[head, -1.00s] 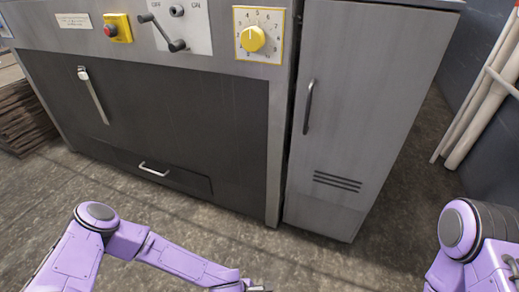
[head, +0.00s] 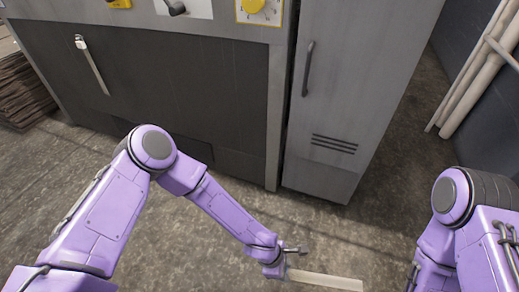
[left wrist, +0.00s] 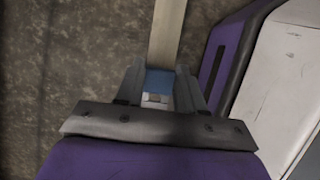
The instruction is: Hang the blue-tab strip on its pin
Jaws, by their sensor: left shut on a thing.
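My left gripper (head: 286,263) is low in the middle of the head view, shut on the blue-tab strip (head: 328,281). The strip is long, flat and pale, and points to the right above the floor. In the left wrist view the blue tab (left wrist: 160,82) sits between the two fingers (left wrist: 155,90), and the pale strip (left wrist: 167,30) runs on toward the top edge.
A grey machine with a dark front panel (head: 170,90) stands ahead, with a pale strip-like piece (head: 92,65) on it. A tall grey cabinet (head: 350,90) adjoins it. Pale pipes (head: 478,90) stand at right, a brown stack (head: 25,98) at left. Concrete floor (head: 225,262) lies between.

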